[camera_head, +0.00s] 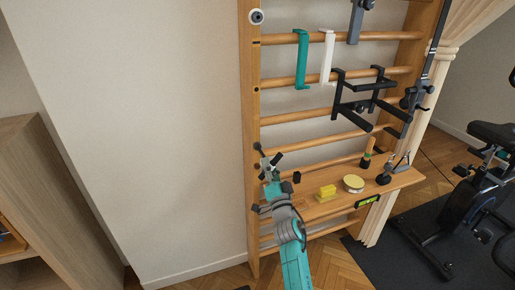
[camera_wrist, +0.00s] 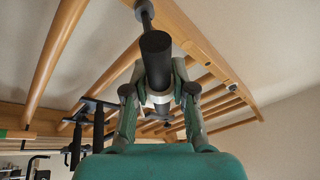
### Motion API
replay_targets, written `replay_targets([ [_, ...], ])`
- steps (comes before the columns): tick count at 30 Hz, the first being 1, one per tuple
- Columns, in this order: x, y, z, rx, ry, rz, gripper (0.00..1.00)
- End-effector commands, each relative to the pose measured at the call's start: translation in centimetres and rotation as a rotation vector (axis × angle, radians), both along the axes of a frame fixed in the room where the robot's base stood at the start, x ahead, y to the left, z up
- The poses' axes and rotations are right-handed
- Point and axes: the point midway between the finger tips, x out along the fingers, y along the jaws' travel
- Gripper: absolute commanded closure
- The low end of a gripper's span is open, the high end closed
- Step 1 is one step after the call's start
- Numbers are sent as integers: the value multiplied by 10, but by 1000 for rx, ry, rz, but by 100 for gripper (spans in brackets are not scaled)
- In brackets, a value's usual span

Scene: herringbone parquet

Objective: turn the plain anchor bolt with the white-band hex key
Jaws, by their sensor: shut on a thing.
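My gripper (camera_head: 271,170) is at the left upright of the wooden wall bars. In the wrist view, my gripper (camera_wrist: 158,90) is shut on the white-band hex key (camera_wrist: 156,55), a dark thick grip with a white band (camera_wrist: 160,99) between the fingers. A thinner dark shaft reaches up from it towards the wood at the top edge. In the head view the key (camera_head: 276,158) shows as a small dark and white piece. A dark knob (camera_head: 258,147) sits on the upright just above. I cannot tell which bolt is the plain one, or whether the key's tip is seated in it.
A shelf (camera_head: 320,207) right of my gripper holds a yellow block (camera_head: 326,192), a round tin (camera_head: 353,183) and upright tools. Teal (camera_head: 302,60) and white (camera_head: 327,58) hooks and a black bracket (camera_head: 355,107) hang above. The wall at left is clear.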

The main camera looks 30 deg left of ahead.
Motion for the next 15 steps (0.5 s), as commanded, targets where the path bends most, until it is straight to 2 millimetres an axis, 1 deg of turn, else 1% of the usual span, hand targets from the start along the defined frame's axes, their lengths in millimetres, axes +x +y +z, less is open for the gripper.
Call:
replay_targets([
  [7, -1, -1, 1, 0, -2, 1, 100],
  [15, -11, -13, -1, 0, -3, 0, 100],
])
